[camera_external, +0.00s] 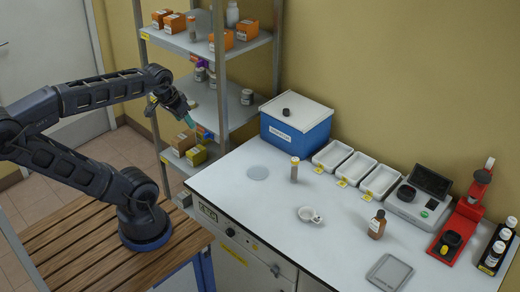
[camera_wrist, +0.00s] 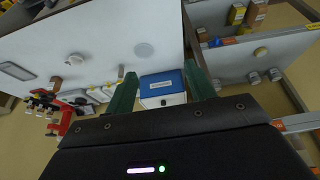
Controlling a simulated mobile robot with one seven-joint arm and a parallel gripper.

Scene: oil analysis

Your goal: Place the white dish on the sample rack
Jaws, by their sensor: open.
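The white dish (camera_external: 308,214) is a small round cup with a stubby handle. It sits upright on the white bench, and a small white shape in the wrist view (camera_wrist: 76,58) looks like it. A black rack (camera_external: 490,262) holding several white-capped bottles stands at the bench's right edge; I cannot tell whether it or the metal shelf unit (camera_external: 224,93) is the sample rack. My gripper (camera_external: 188,118) is open and empty, in the air near the shelf unit, left of the bench and far from the dish. Its green fingers (camera_wrist: 162,90) are apart, with nothing between them.
A blue box with a white lid (camera_external: 297,125) stands at the bench's back left. Three white trays (camera_external: 356,168), a scale (camera_external: 418,203) and a red stand (camera_external: 461,225) line the back. A tube (camera_external: 294,170) and a brown bottle (camera_external: 377,225) flank the dish. The front left bench is clear.

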